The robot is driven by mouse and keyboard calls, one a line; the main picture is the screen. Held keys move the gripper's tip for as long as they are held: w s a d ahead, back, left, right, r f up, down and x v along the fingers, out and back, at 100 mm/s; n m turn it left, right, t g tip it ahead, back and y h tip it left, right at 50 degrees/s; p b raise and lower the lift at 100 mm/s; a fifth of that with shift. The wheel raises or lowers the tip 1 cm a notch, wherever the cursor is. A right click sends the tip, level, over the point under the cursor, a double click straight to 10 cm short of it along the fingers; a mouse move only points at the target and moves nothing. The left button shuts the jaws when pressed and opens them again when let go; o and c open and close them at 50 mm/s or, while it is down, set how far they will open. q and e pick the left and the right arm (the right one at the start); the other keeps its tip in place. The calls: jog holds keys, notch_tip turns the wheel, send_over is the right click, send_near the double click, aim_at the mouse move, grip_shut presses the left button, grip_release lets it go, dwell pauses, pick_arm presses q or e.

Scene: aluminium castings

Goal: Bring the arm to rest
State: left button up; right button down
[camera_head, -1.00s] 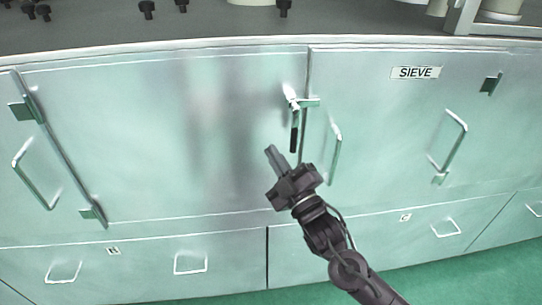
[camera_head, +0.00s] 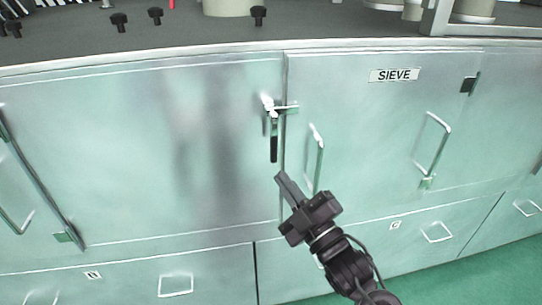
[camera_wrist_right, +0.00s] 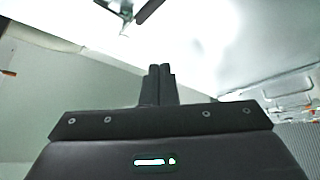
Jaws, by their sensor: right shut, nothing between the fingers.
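My right gripper (camera_head: 281,178) is in front of the metal cabinet (camera_head: 140,150), below the latch handle with the black grip (camera_head: 273,140). Its fingers are together with nothing between them. In the right wrist view the shut fingers (camera_wrist_right: 160,72) point ahead to a pale surface, and a dark bar-shaped part (camera_wrist_right: 148,10) shows beyond them at the top. The gripper appears apart from the latch handle. My left gripper is not in view.
Drawers with handles (camera_head: 176,286) run below. Black knobs (camera_head: 119,21) stand on the dark worktop (camera_head: 190,35). Green floor (camera_head: 450,285) shows at the lower right.

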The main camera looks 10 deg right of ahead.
jog(key=w+d+f+m+g+h, duration=0.2)
jog(key=d+f+h, duration=0.15)
jog(key=f, duration=0.75)
jog(key=w+d+f+m+g+h, duration=0.2)
jog(key=w+d+f, duration=0.15)
jog(key=f, duration=0.85)
jog(key=s+d+f+m+g+h, duration=0.1)
jog(key=s+d+f+m+g, duration=0.2)
jog(key=f, duration=0.8)
jog(key=s+d+f+m+g+h, duration=0.1)
jog(key=s+d+f+g+h, duration=0.15)
jog(key=s+f, duration=0.65)
jog(key=s+d+f+m+g, duration=0.1)
jog(key=s+f+g, duration=0.1)
jog(key=s+f, duration=0.45)
jog(key=s+d+f+m+g, duration=0.1)
jog(key=s+f+g, duration=0.15)
jog(key=f, duration=0.75)
jog(key=s+a+f+m+g, duration=0.1)
jog(key=s+f, duration=0.4)
jog(key=s, duration=0.7)
jog(key=s+a+f+m+g, duration=0.1)
jog(key=s+f+g, duration=0.3)
jog(key=s, duration=0.7)
jog(key=shift+s+a+f+m, duration=0.35)
jog(key=shift+a+f, duration=0.35)
jog(key=shift+a, duration=0.2)
